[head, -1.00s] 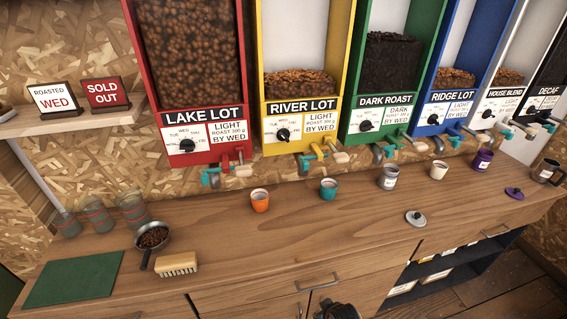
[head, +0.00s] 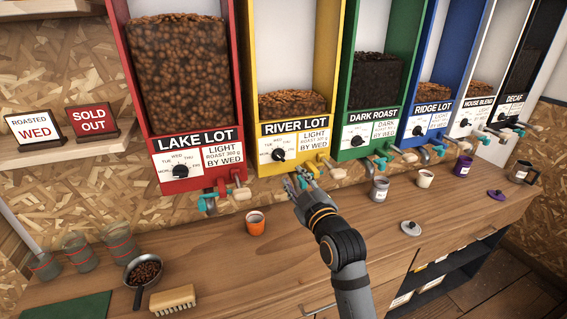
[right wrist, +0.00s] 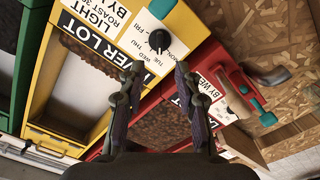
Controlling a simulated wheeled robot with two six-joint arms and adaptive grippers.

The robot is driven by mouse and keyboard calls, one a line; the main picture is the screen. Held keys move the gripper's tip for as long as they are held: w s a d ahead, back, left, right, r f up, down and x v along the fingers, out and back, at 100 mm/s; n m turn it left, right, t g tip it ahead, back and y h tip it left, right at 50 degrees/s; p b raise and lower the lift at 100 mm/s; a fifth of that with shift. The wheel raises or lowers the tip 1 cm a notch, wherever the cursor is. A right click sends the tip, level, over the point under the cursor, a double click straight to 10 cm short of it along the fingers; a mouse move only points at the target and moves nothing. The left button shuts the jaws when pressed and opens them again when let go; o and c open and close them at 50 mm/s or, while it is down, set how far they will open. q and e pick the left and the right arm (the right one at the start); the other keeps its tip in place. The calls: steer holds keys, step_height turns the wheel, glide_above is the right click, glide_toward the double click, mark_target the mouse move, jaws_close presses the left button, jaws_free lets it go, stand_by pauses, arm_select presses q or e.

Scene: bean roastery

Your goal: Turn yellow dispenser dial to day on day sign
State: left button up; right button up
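The yellow dispenser (head: 248,90), labelled RIVER LOT, hangs on the wall between the red and green ones. Its black dial (head: 278,154) sits on a white day plate; I cannot tell surely which day it points to. The day sign (head: 35,130) at the left reads ROASTED WED. My right gripper (head: 302,178) is just below and right of the dial, near the yellow dispenser's spout, apart from the dial. In the right wrist view the gripper (right wrist: 158,76) is open and empty, with the dial (right wrist: 159,40) beyond its fingertips. My left gripper is out of view.
The red dispenser's handle and spout (head: 222,190) jut out left of my gripper. An orange cup (head: 255,223) stands on the counter below. A pan of beans (head: 144,272) and a brush (head: 173,298) are at the front left. A SOLD OUT sign (head: 94,121) shares the shelf.

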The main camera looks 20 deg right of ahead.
mark_target(282, 160)
steer(key=w+p, duration=0.2)
steer(key=w, duration=0.7)
steer(key=shift+w+a+p, duration=0.1)
steer(key=shift+w+p, duration=0.25)
steer(key=shift+f, duration=0.1)
jaws_close()
